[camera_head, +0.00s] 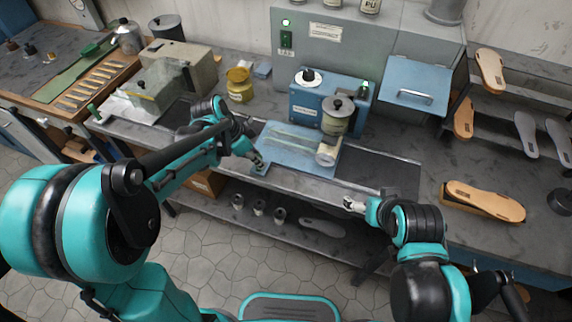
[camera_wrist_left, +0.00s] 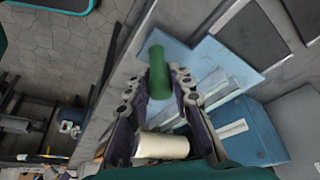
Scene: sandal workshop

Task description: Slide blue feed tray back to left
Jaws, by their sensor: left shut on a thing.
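The blue feed tray (camera_head: 290,160) lies flat on the bench in front of the blue machine, with pale strips along it. It also shows in the left wrist view (camera_wrist_left: 205,58). My left gripper (camera_head: 258,162) is at the tray's front left corner. In the left wrist view its fingers are shut around an upright green handle (camera_wrist_left: 160,72).
The blue machine (camera_head: 318,102) with a grey-lidded can (camera_head: 338,114) stands behind the tray. Dark flat bench strips lie left and right of it. A yellow jar (camera_head: 240,85) stands at back left. A tan sandal sole (camera_head: 484,202) lies at right.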

